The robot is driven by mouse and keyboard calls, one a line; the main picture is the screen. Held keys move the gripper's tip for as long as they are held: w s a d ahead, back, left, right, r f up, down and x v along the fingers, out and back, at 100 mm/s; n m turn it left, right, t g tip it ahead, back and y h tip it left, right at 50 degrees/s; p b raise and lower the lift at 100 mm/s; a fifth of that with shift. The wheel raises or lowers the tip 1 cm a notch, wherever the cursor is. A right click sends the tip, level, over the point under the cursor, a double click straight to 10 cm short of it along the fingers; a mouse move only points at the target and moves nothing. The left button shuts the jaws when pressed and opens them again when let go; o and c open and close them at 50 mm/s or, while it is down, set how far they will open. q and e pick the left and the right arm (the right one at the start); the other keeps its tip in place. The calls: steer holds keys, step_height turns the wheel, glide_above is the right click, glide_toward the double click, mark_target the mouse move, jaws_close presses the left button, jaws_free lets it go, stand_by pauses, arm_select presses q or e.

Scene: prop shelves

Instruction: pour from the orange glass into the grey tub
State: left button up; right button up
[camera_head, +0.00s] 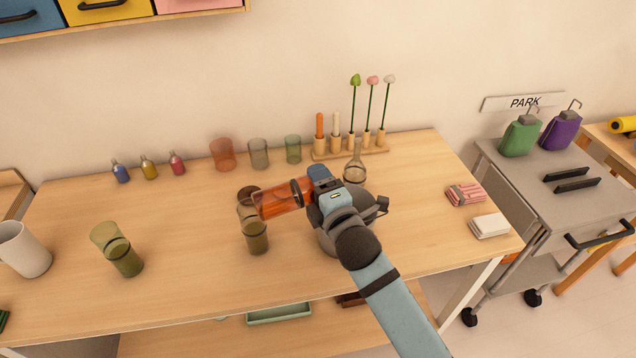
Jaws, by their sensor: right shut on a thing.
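My right gripper (308,190) is shut on the orange glass (278,201). The glass is tipped nearly level, its open end to the left, above the table. That end overlaps a tall smoky brown-grey vessel (256,240) in the picture; I cannot tell whether they touch. A dark grey rounded vessel (328,240) with a side handle stands below and behind my gripper, mostly hidden by it; it may be the grey tub, but I cannot be sure. No stream of contents is visible. My left gripper is out of view.
An olive glass (118,251) and a white mug (25,249) stand at the left. Small bottles (149,167), clear tumblers (258,153) and a wooden rack (350,152) line the back. A round flask (355,170) stands close behind my gripper. Folded cloths (489,225) lie right.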

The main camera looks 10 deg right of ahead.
steer(key=shift+r+n+p, duration=0.3)
steer(key=shift+r+p, duration=0.1)
steer(key=shift+p, duration=0.1)
steer(key=p, duration=0.3)
steer(key=shift+s+a+r+n+p, duration=0.1)
steer(key=shift+a+r+n+p, duration=0.1)
steer(key=shift+r+n, duration=0.4)
steer(key=shift+a+r+n+p, duration=0.1)
steer(key=shift+r+n+p, duration=0.1)
steer(key=shift+r+n, duration=0.35)
steer(key=shift+f, duration=0.15)
